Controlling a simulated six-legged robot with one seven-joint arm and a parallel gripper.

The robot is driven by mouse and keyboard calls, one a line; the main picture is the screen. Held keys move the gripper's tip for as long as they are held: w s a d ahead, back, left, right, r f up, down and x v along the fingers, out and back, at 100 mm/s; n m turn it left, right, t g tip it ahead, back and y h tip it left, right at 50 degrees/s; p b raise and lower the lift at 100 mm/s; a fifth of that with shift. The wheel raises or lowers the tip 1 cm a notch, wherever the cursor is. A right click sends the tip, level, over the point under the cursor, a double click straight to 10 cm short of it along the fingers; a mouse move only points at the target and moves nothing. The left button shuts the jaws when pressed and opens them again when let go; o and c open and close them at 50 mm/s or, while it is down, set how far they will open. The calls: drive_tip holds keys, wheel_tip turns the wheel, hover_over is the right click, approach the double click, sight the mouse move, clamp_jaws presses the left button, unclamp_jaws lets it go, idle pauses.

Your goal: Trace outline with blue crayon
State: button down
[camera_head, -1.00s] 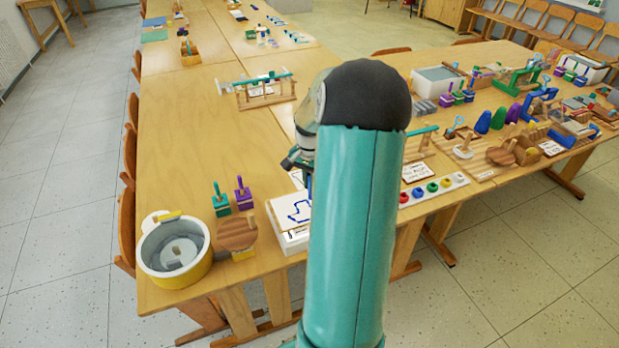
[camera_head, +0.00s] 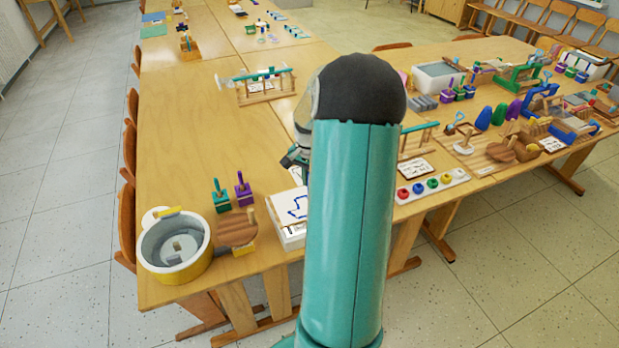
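A white sheet (camera_head: 285,205) on a pale block lies at the front edge of the table, left of my arm. A blue angular outline (camera_head: 298,208) shows on it, its right part hidden by my arm. My gripper (camera_head: 296,160) hangs above the sheet's far side, mostly hidden behind my teal arm. I cannot make out its fingertips or a crayon in it now.
A yellow-and-white round tub (camera_head: 175,262), a wooden disc stand (camera_head: 237,231), and a green (camera_head: 221,196) and a purple block with pegs (camera_head: 243,190) stand left of the sheet. A wooden rack (camera_head: 266,88) stands behind. The table's left middle (camera_head: 185,130) is clear.

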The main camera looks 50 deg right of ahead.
drive_tip(key=shift+f, duration=1.15)
drive_tip(key=shift+r, duration=0.15)
idle(0.7)
drive_tip(key=shift+r, duration=1.9)
